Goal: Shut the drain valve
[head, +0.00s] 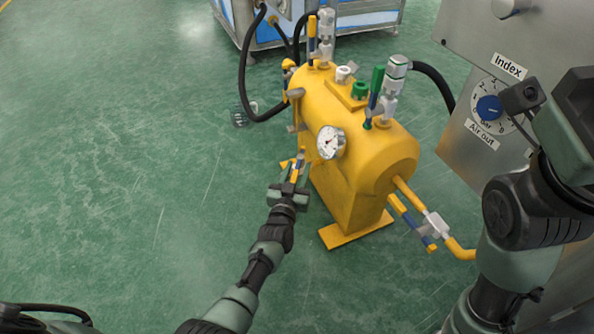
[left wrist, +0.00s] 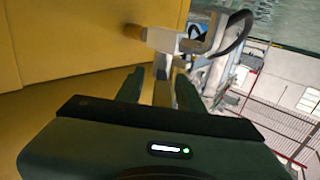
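The yellow tank (head: 345,180) stands on the floor in the middle of the head view. A small valve handle (head: 297,168), yellow and blue, is low on its left side, near the round gauge (head: 331,142). My left gripper (head: 292,176) is at this handle, its fingers spread on either side. In the left wrist view the left gripper (left wrist: 160,88) has its two dark green fingers apart, with a yellow strip between them. No label marks the drain valve. My right arm is at the right; its fingertips are not visible.
Another blue-and-yellow valve handle (head: 412,222) is on the pipe at the tank's lower right. Valves and black hoses rise from the tank's top. A grey panel (head: 460,75) with a blue dial (head: 489,108) stands at the right. The green floor at left is mostly free.

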